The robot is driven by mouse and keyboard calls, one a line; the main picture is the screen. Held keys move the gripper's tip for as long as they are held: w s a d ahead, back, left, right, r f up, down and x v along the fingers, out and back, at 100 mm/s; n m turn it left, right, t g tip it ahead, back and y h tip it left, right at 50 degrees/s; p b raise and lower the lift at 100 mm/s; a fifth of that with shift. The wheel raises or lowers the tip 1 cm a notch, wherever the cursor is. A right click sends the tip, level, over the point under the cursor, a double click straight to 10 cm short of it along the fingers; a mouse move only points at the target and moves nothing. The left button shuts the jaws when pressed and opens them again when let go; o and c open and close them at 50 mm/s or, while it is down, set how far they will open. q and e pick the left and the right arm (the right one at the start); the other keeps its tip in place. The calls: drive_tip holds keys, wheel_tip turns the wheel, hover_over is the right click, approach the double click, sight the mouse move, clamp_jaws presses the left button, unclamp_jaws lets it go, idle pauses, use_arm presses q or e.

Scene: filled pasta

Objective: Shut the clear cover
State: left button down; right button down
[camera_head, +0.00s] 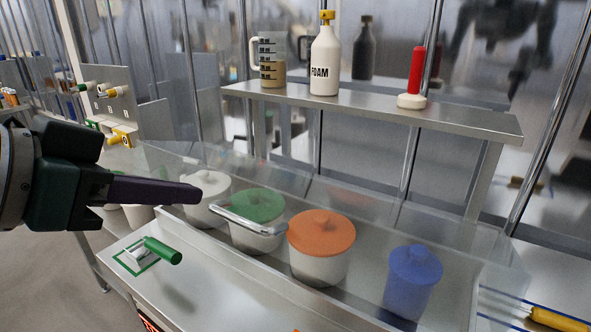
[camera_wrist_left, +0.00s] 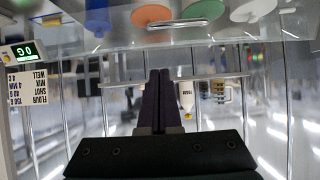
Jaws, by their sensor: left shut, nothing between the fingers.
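The clear cover (camera_head: 345,200) is a see-through panel that stretches over a row of lidded pots in the head view. Its silver bar handle (camera_head: 248,222) runs in front of the green-lidded pot. I cannot tell exactly how far the cover is tilted. My left gripper (camera_head: 198,196) comes in from the left, with its dark fingers shut and empty. Its tips appear just left of the handle, seemingly apart from it. In the left wrist view the fingers (camera_wrist_left: 158,78) are together, below the pots in the picture. My right gripper is not in view.
Pots with white (camera_head: 206,186), green (camera_head: 258,206), orange (camera_head: 321,232) and blue (camera_head: 413,268) lids stand in the counter well.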

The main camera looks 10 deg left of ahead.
use_arm(q)
drive_tip(key=w+d+f, duration=0.3)
drive_tip(key=w+f, duration=0.5)
drive_tip(key=f, duration=0.1)
drive_tip(key=shift+w+f, duration=0.15)
drive_tip(key=shift+w, duration=0.05)
wheel_tip(320, 180, down, 12)
drive_tip(key=t+h+b, duration=0.1)
drive_tip(key=t+b, duration=0.1)
drive_tip(key=b, duration=1.3)
drive_tip(key=shift+s+t+b, duration=0.4)
drive_tip(key=shift+s, duration=0.05)
drive_tip(key=shift+a+r, duration=0.1)
drive_tip(key=shift+r, duration=0.1)
